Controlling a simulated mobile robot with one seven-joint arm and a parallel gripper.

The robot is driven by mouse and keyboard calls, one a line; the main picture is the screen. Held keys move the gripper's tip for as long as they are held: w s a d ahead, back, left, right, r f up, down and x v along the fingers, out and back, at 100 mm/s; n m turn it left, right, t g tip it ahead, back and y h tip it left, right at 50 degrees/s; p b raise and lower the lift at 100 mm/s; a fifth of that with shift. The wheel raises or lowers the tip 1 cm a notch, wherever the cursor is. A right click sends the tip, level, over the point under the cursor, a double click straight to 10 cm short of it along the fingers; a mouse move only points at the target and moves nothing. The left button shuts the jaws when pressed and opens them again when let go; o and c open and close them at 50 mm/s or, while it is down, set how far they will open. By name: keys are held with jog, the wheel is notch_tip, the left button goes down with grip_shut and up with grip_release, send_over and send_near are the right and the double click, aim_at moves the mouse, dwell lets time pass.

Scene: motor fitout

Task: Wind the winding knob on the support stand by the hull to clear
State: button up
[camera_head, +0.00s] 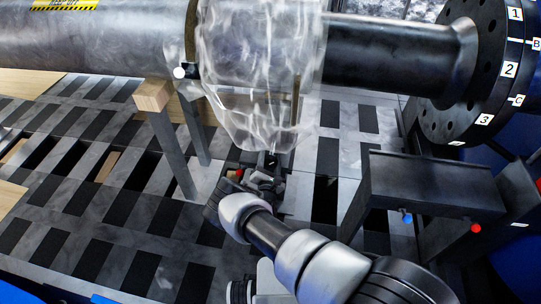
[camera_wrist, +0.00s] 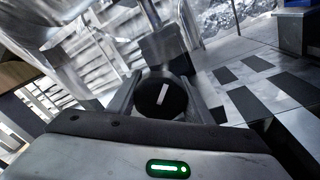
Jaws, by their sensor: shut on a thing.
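The winding knob (camera_wrist: 156,99) is a round black disc with a white mark on its face. In the wrist view it sits between the two fingers of my gripper (camera_wrist: 160,97), which is shut on it. The white mark stands tilted slightly to the right. In the head view my gripper (camera_head: 262,176) is low in the middle, under the clear crumpled wrap, and the knob is hard to make out there. A dark post of the support stand (camera_wrist: 165,48) rises behind the knob.
The clear wrap (camera_head: 262,70) hangs around the grey hull (camera_head: 95,38) just above my gripper. A dark shaft (camera_head: 390,52) runs right to a numbered black flange (camera_head: 478,75). A dark metal bench (camera_head: 430,185) stands at right, and a wood-topped trestle (camera_head: 153,96) at left.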

jog(key=shift+a+r+m, duration=0.1)
jog(key=shift+a+m, duration=0.1)
jog(key=shift+m, duration=1.2)
jog(key=o, duration=1)
jog(key=shift+r, duration=0.1)
jog(key=shift+s, duration=0.1)
